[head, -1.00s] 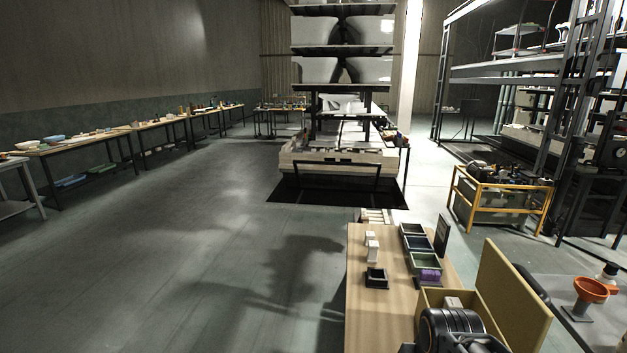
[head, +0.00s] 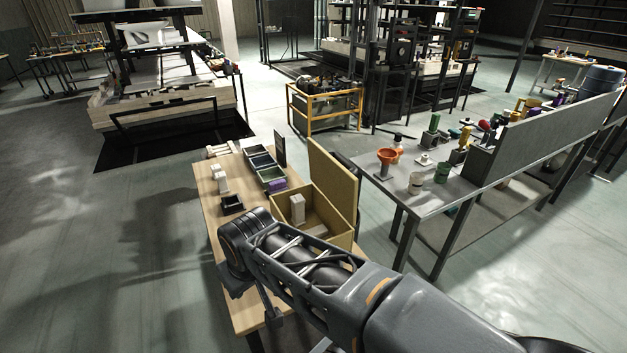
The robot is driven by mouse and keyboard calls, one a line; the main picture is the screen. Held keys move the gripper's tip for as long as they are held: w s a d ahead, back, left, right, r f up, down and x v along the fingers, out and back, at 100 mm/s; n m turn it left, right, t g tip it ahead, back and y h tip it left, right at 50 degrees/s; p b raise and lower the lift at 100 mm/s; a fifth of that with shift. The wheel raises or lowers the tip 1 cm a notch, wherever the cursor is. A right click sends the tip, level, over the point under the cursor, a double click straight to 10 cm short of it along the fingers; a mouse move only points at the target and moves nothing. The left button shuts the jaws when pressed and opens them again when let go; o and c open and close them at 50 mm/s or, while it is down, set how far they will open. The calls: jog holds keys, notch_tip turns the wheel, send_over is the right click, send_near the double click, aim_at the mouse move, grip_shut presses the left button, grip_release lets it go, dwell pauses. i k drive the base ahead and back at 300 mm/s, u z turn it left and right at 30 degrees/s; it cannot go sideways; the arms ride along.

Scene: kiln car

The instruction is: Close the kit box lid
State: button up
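The kit box (head: 340,240) is a tan open-topped box on the wooden table, with pale white pieces (head: 297,207) inside. Its lid (head: 333,183) stands upright along the box's right back edge, so the box is open. My arm reaches across from the lower right, in front of the box, and hides part of its front. The arm's far end lies over the table's left front side. My gripper's fingers do not show; they are hidden behind or below the arm.
The wooden table (head: 208,192) also holds several small bins (head: 270,176), a small black tray (head: 232,203), white pieces (head: 222,180) and a dark upright panel (head: 280,150). A grey bench (head: 450,192) with an orange funnel (head: 387,157) stands to the right. Open floor lies left.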

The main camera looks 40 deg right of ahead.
aim_at(333, 174)
jog(key=u, duration=2.4)
jog(key=k, duration=1.95)
jog(key=z, duration=1.9)
jog(key=i, duration=0.5)
jog(key=k, duration=0.5)
jog(key=u, duration=0.4)
jog(key=i, duration=0.5)
jog(key=z, duration=0.45)
